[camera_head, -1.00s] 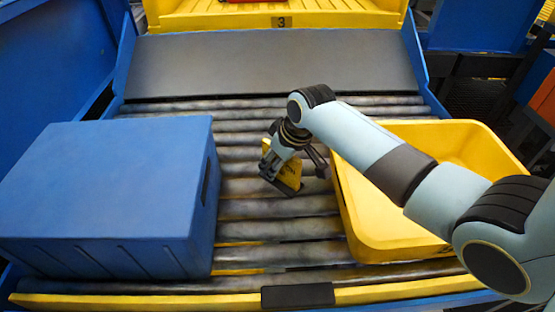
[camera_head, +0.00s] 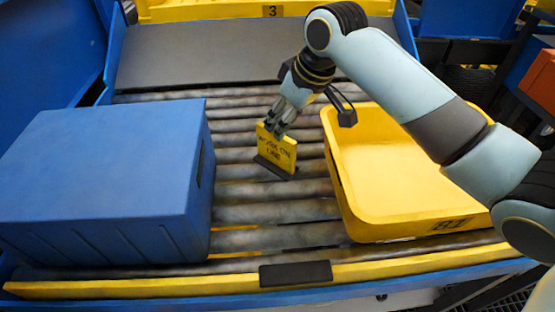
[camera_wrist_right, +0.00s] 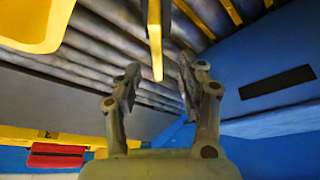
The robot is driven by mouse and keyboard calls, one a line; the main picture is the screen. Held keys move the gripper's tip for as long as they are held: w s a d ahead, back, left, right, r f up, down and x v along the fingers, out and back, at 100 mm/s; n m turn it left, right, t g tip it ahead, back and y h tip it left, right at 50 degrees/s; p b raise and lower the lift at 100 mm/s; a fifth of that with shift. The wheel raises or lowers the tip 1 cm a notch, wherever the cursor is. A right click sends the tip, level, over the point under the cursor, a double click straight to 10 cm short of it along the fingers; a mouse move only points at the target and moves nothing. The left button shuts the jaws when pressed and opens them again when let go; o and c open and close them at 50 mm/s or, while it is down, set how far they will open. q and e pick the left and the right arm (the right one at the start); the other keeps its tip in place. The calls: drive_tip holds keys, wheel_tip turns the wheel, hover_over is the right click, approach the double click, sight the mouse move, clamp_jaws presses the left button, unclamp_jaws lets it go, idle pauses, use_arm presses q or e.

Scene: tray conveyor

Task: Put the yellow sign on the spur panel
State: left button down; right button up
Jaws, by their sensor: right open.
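The yellow sign (camera_head: 277,150), with dark lettering, stands on a dark base (camera_head: 275,168) on the rollers, between the blue box and the yellow tote. My right gripper (camera_head: 312,124) is open just above and behind the sign. One finger overlaps the sign's top in the picture; the other is spread to the right. In the right wrist view the sign (camera_wrist_right: 155,35) shows edge-on between the open fingers (camera_wrist_right: 158,82); I cannot tell whether either touches it. No spur panel is labelled; a dark panel (camera_head: 296,273) lies on the front yellow rail. My left gripper is not in view.
A large blue box (camera_head: 100,180) stands on the rollers at left. A yellow tote (camera_head: 400,190) stands at right under my right arm. A grey sloped plate (camera_head: 210,55) lies behind the rollers (camera_head: 250,215), below a yellow piece marked 3 (camera_head: 272,11). Rollers in front of the sign are clear.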

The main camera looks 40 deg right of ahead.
sight(271, 160)
drive_tip(key=shift+b+x, duration=0.45)
drive_tip(key=shift+x, duration=0.45)
drive_tip(key=x, duration=0.3)
drive_tip(key=shift+w+f+b, duration=0.15)
drive_tip(key=shift+f+b, duration=0.15)
drive_tip(key=shift+b, duration=0.1)
drive_tip(key=shift+w+a+f, duration=0.1)
drive_tip(key=shift+w+f, duration=0.05)
drive_tip(key=shift+f, duration=0.05)
drive_tip(key=b+x, duration=0.1)
drive_tip(key=x, duration=0.4)
drive_tip(key=shift+w+b, duration=0.15)
drive_tip(key=shift+b, duration=0.25)
use_arm(q)
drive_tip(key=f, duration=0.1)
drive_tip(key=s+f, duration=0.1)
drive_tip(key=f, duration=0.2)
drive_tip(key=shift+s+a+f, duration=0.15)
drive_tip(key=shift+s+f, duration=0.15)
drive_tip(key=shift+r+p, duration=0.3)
drive_tip(key=shift+p, duration=0.05)
use_arm(e)
drive_tip(key=shift+f, duration=0.3)
drive_tip(key=shift+c, duration=0.5)
clamp_jaws()
